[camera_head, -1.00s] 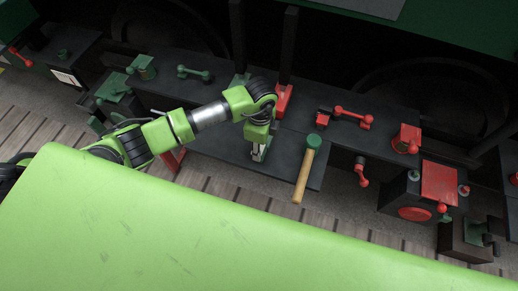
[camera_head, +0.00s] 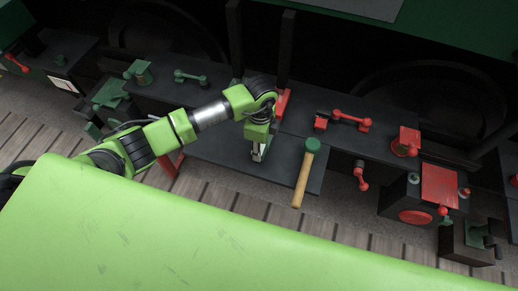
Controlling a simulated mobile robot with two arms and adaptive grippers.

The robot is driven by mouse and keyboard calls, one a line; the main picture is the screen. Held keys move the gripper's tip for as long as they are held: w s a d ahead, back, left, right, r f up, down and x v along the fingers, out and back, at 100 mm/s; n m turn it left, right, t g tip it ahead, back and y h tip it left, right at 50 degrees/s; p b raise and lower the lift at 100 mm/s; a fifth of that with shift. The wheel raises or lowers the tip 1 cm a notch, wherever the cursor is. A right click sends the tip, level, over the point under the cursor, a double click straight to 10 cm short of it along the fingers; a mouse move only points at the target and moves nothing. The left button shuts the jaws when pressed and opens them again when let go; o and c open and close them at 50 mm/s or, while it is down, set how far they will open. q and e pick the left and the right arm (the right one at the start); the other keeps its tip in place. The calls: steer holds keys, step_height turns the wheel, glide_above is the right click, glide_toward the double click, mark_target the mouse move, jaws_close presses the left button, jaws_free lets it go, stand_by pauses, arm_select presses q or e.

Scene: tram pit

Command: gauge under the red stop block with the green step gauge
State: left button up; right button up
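A red block (camera_head: 283,103), which looks like the stop block, stands at the foot of the dark upright posts, just behind my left wrist. My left arm reaches in from the left. Its gripper (camera_head: 258,153) points down over the dark bench plate, in front of the red block. The fingers are small and partly hidden by the wrist, so their opening and anything between them cannot be made out. I cannot clearly pick out the green step gauge. A little green shows beside the posts (camera_head: 237,84), partly behind my arm. My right gripper is not in view.
A green-headed mallet (camera_head: 301,186) with a wooden handle lies just right of the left gripper. A red lever (camera_head: 350,119) and red fittings (camera_head: 405,142) sit further right. A green vise-like fitting (camera_head: 110,93) is at left. Bare dark plate (camera_head: 215,150) lies left of the gripper.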

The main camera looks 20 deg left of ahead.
arm_select(q)
steer(key=shift+w, duration=0.15)
steer(key=shift+w, duration=0.25)
steer(key=shift+w+b, duration=0.2)
steer(key=shift+b, duration=0.2)
steer(key=shift+w+b, duration=0.4)
steer(key=shift+w, duration=0.25)
steer(key=shift+w+d, duration=0.1)
steer(key=shift+w, duration=0.15)
steer(key=shift+w+b, duration=0.45)
steer(key=shift+b, duration=0.05)
steer(key=shift+w+b, duration=0.45)
steer(key=shift+w, duration=0.15)
steer(key=shift+w, duration=0.2)
